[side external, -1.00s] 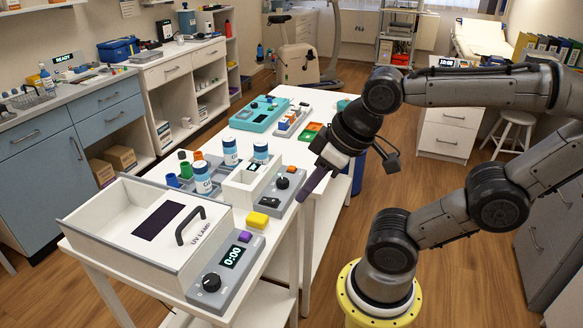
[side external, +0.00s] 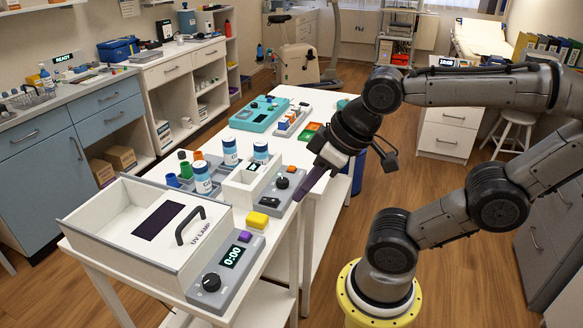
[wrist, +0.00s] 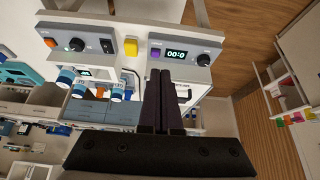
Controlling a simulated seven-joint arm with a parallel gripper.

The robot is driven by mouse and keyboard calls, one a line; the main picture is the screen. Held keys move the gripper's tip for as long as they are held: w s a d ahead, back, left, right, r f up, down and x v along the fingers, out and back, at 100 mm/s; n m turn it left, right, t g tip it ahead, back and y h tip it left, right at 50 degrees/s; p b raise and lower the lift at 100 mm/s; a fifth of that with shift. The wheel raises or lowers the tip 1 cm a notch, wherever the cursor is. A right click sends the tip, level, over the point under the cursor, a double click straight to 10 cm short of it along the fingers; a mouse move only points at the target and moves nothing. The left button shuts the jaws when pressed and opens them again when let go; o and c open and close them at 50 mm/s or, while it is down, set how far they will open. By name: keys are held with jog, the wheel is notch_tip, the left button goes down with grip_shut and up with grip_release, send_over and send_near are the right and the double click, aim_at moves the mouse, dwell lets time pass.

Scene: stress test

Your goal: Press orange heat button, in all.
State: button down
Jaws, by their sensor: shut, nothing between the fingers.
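The orange heat button (side external: 291,169) is at the far end of a small grey control panel (side external: 276,194) with a black knob, on the white bench. In the wrist view the orange button (wrist: 50,43) is at the upper left, beside the knob on its panel (wrist: 88,38). My gripper (side external: 297,199) is shut and empty, its dark fingers slanting down beside the panel's right edge. In the wrist view my gripper's fingertips (wrist: 165,72) lie well to the right of the button, below the lamp panel in the picture. They appear apart from the button.
A yellow block (side external: 257,220) lies between the heat panel and the UV lamp's panel (side external: 228,265), which has a purple button (side external: 245,236). White blue-capped bottles (side external: 230,152) stand behind. The open lamp box (side external: 130,225) fills the near bench end.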

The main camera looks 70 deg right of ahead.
jog(key=w+a+r+m+t+y, duration=0.1)
jog(key=w+r, duration=0.1)
jog(key=w, duration=0.3)
jog(key=w+r+t+y, duration=0.1)
jog(key=w+r, duration=0.2)
jog(key=w, duration=0.1)
jog(key=w+d+m+t+h, duration=0.2)
jog(key=w+d+m, duration=0.2)
jog(key=w+d, duration=0.35)
jog(key=m+g+h, duration=0.1)
jog(key=m+h, duration=0.3)
jog(key=m, duration=0.5)
send_over(294, 169)
notch_tip(294, 169, down, 9)
jog(key=shift+f, duration=4.45)
